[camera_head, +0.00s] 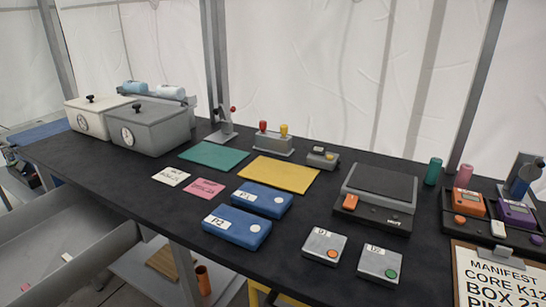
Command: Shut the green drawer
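No green drawer can be made out in the head view. A large grey open tray-like unit (92,249) with raised sides stands at the lower left, below the table's front edge. I cannot tell if it is a drawer. Green things in view are a flat green mat (213,156) on the table, a green cylinder (433,171) and a small green button (391,273). My gripper is not in view.
The black table (150,191) holds two lidded boxes, white (86,115) and grey (157,128), a yellow mat (279,174), blue cases P1 (262,200) and P2 (237,228), a scale (378,194) and a clipboard (497,275). A shelf (150,281) lies below.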

